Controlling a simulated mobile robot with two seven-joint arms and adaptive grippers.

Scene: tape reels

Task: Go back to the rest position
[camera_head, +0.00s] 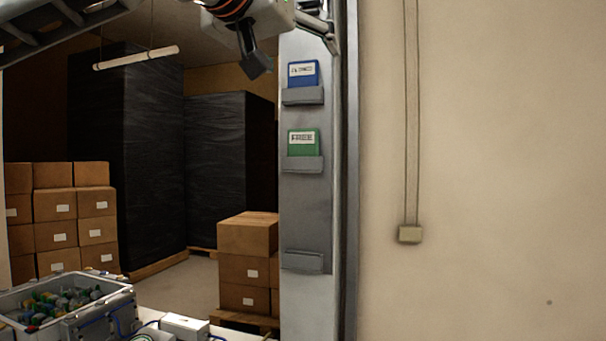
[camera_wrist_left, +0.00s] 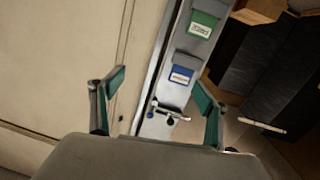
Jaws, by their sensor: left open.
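My left gripper (camera_head: 294,56) is at the top of the head view, in front of the upper part of the grey post. It is open, with nothing between its fingers, and its two spread fingers also show in the left wrist view (camera_wrist_left: 160,90). A blue card (camera_head: 303,73) sits in the top holder on the post, just below the gripper in the picture. A green card (camera_head: 303,142) marked FREE sits in the middle holder. Both cards show upside down in the left wrist view, the blue one (camera_wrist_left: 181,74) nearer the fingers. My right gripper is not in view.
The lowest holder (camera_head: 302,262) shows no card. A box of small coloured parts (camera_head: 130,302) stands at bottom left. Cardboard boxes (camera_head: 248,238) and dark wrapped stacks (camera_head: 215,150) stand behind. A bare wall (camera_head: 500,150) with a conduit fills the right.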

